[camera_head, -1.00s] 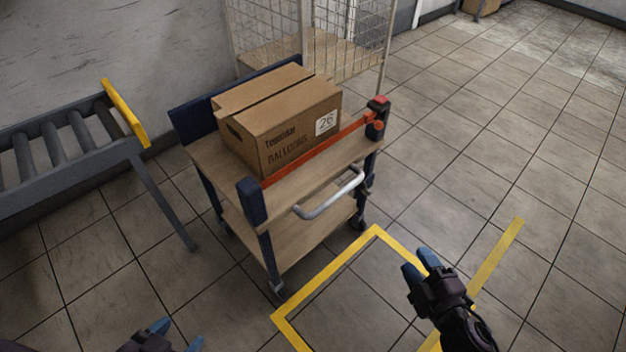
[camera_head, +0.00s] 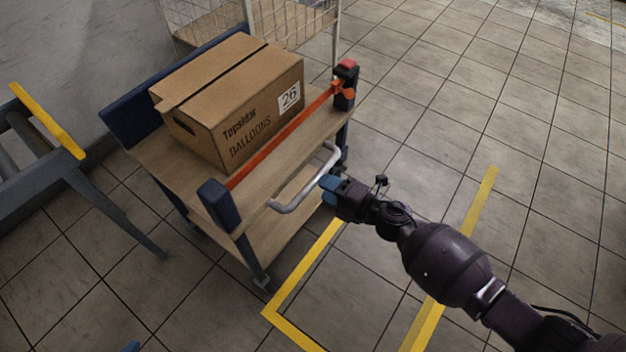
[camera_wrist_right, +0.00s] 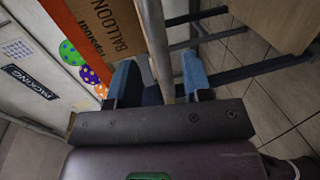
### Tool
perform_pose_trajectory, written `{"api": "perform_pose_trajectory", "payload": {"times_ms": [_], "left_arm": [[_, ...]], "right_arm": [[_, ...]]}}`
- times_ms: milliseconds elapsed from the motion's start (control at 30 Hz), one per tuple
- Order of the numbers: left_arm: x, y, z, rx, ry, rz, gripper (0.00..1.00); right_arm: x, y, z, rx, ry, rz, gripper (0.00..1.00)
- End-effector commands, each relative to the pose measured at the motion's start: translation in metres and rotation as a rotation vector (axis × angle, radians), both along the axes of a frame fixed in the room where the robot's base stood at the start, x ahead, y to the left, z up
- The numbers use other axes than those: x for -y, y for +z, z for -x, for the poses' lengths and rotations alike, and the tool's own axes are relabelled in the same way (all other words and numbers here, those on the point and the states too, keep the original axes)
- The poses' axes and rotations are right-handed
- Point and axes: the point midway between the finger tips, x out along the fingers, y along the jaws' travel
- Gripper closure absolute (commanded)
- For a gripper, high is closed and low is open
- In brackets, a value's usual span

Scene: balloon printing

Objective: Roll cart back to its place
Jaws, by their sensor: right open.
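The cart (camera_head: 262,198) has wooden shelves, dark blue posts and a red-orange bar across its front. A brown balloon box (camera_head: 235,110) sits on its top shelf. A light grey handle (camera_head: 305,183) sticks out from the front. My right gripper (camera_head: 328,187) is at the handle's right end. In the right wrist view, its two blue fingers (camera_wrist_right: 160,82) are open, and the handle bar (camera_wrist_right: 157,45) runs between them. The yellow floor outline (camera_head: 290,296) lies in front of the cart. Of my left gripper, only a blue tip (camera_head: 131,346) shows at the bottom edge.
A roller conveyor (camera_head: 75,170) with a yellow end stands at the left. A wire cage shelf (camera_head: 290,22) stands behind the cart. The tiled floor to the right is clear.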

Motion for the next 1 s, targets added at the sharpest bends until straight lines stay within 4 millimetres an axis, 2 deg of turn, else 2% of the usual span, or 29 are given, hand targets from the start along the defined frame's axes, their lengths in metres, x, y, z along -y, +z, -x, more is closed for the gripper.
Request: {"api": "perform_pose_trajectory", "payload": {"times_ms": [33, 300, 733, 1000], "left_arm": [[0.0, -0.003, 0.001, -0.003, -0.002, -0.001, 0.4], [0.0, -0.004, 0.0, 0.021, -0.001, 0.007, 0.4], [0.0, -0.002, -0.002, 0.036, 0.002, 0.013, 0.4], [0.0, -0.002, -0.001, 0.035, 0.003, 0.012, 0.4]], "right_arm": [[-0.007, -0.007, -0.004, -0.005, 0.0, 0.0, 0.55], [-0.032, -0.011, -0.023, -0.004, -0.002, -0.001, 0.55], [-0.038, -0.009, -0.028, 0.0, -0.002, 0.0, 0.55], [-0.038, -0.009, -0.028, 0.0, -0.002, 0.0, 0.96]]}}
